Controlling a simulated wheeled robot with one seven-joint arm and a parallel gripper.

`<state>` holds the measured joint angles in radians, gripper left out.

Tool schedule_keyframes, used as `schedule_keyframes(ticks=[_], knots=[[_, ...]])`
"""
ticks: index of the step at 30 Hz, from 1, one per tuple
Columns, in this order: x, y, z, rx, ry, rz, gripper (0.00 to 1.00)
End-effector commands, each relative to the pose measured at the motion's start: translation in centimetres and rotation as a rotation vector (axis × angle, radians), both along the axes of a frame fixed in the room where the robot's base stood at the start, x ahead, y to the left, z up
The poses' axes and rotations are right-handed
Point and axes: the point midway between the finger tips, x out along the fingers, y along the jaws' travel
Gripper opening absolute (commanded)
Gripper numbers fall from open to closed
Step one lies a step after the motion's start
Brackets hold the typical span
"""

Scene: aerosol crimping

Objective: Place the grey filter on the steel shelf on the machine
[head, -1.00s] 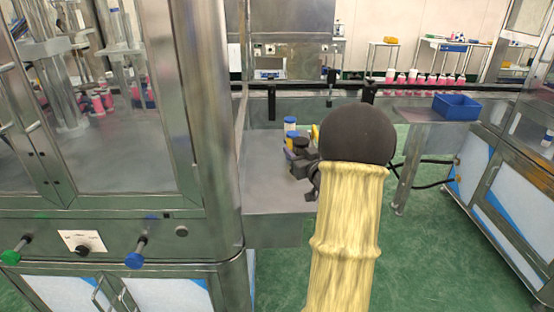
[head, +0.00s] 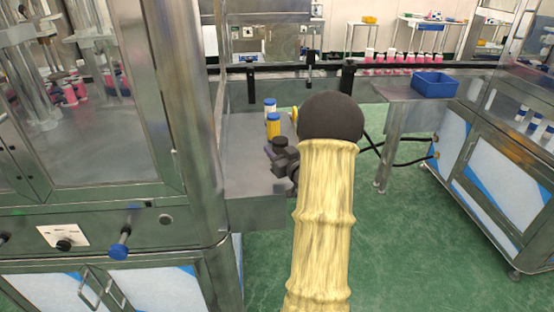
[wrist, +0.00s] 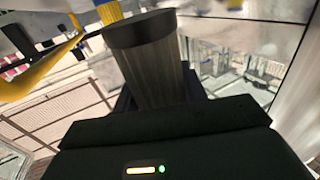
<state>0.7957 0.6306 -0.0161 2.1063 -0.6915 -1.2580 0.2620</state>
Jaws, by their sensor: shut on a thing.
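The grey filter (wrist: 157,75) is a ribbed grey cylinder with a dark cap, seen in the wrist view standing up from my jaws. My gripper (wrist: 158,103) is shut on it. In the head view my black gripper (head: 283,160) is at the right part of the steel shelf (head: 243,160), with my yellow-sleeved arm over its right side. The shelf is a bare metal surface on the side of the machine (head: 205,120). The filter is hard to separate from the dark gripper in the head view. I cannot tell whether it touches the shelf.
A steel table with a blue bin (head: 435,84) is to the right. A conveyor (head: 400,66) runs behind. The shelf's left and front are clear.

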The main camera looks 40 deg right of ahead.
Motion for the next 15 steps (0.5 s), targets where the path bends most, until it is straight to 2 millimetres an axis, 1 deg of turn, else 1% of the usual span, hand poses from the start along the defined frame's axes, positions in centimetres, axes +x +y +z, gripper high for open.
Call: schedule_keyframes(ticks=[5,7,13,15], knots=[[0.0,0.0,0.1,0.000,-0.001,0.000,0.18],[0.0,0.0,-0.3,0.001,0.000,0.000,0.18],[0.0,0.0,-3.0,0.003,0.002,-0.001,0.18],[0.0,0.0,-3.6,0.001,0.001,-0.001,0.18]])
